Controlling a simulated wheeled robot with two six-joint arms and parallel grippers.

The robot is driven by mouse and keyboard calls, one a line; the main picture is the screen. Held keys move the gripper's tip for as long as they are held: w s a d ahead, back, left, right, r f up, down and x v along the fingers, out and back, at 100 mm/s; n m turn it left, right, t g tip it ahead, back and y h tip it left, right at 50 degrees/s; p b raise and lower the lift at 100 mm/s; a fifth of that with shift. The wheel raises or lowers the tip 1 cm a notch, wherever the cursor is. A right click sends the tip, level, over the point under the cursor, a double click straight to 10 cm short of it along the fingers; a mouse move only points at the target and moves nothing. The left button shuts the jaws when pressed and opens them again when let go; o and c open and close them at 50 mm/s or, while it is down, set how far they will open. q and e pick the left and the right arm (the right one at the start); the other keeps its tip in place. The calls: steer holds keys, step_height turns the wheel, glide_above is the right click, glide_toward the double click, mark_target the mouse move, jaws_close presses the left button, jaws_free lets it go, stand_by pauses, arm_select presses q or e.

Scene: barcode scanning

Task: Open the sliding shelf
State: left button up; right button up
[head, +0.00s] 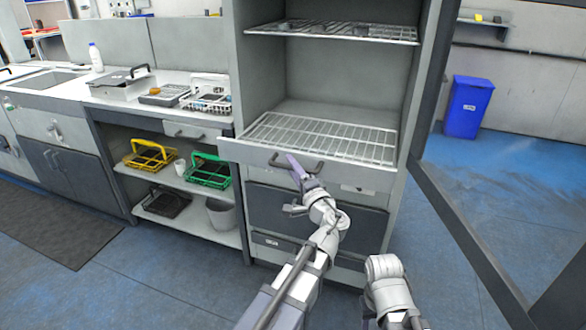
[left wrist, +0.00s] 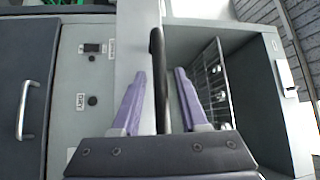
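The sliding shelf is a wire rack (head: 320,136) with a grey front panel (head: 245,152) in the tall grey cabinet. The panel appears to stand a little proud of the cabinet front. A dark bar handle (left wrist: 158,75) is fixed to the panel; it also shows in the head view (head: 315,168). My left gripper (head: 301,170) is at this handle. In the left wrist view its purple fingers (left wrist: 160,103) are open, one on each side of the bar, with visible gaps. My right gripper is out of view; only part of my right arm shows at the bottom.
A fixed upper wire shelf (head: 335,31) is above. Dark drawers (head: 275,208) are below. A glass door (head: 475,230) stands open at the right. A counter with baskets (head: 210,170) on lower shelves is at the left. A blue bin (head: 468,106) stands at the back right.

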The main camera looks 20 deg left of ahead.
arm_select(q)
steer(key=shift+o, duration=0.2)
steer(key=b+v, duration=0.1)
steer(key=v, duration=0.7)
steer(key=shift+w+a, duration=0.1)
